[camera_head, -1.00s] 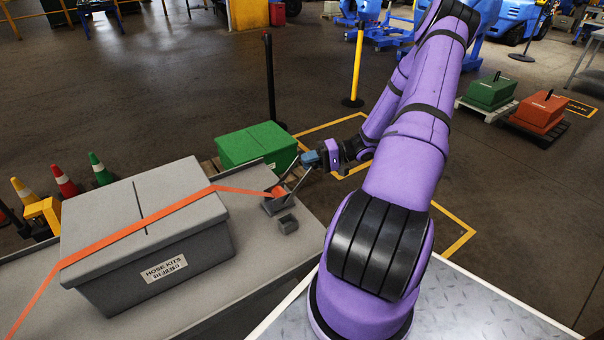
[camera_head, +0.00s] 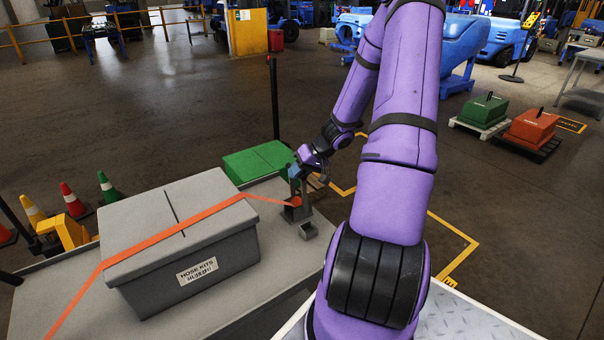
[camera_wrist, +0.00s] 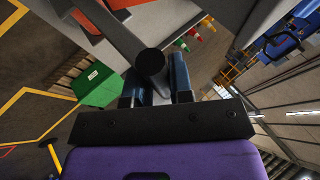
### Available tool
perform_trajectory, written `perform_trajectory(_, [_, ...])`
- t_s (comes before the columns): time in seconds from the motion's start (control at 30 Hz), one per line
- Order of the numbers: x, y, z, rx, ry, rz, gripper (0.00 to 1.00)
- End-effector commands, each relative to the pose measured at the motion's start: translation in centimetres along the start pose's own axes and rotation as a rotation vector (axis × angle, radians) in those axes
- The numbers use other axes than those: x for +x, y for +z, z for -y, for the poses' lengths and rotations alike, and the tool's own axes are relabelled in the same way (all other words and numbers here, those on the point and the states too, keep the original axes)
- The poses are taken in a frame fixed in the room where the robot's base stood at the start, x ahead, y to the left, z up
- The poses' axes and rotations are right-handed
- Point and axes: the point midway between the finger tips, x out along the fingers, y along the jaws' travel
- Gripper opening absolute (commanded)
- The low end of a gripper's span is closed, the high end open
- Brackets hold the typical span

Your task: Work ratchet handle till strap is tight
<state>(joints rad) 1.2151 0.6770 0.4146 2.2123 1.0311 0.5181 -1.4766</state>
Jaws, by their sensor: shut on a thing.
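A grey lidded box (camera_head: 185,245) labelled "HOSE KITS" sits on a grey flat bed. An orange strap (camera_head: 165,232) crosses its lid and runs from the right edge to the ratchet (camera_head: 297,211), with no clear sag visible. The ratchet handle (camera_head: 293,187) stands roughly upright. My gripper (camera_head: 301,166) is at the handle's top end. In the wrist view, the handle (camera_wrist: 150,62), with a dark round end, lies between the two blue-grey fingers of my gripper (camera_wrist: 156,80), which are shut on it. The ratchet's inner parts are too small to make out.
A green crate (camera_head: 258,163) lies just behind the ratchet. A dark post (camera_head: 274,100) rises beyond it. Traffic cones (camera_head: 74,200) stand at the left. Green (camera_head: 483,110) and orange (camera_head: 532,126) weights sit on pallets at the right, with open floor between.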

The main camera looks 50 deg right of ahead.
Motion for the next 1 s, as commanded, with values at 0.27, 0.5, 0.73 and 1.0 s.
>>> perform_trajectory(0.27, [1.2,0.5,1.4,0.002,-0.006,0.002,0.00])
perform_trajectory(0.5, [1.7,0.7,1.8,0.002,-0.006,0.002,0.00])
perform_trajectory(0.73, [1.8,0.8,1.9,0.002,-0.008,0.004,0.00])
perform_trajectory(1.0, [1.9,0.8,1.9,0.002,-0.009,0.006,0.42])
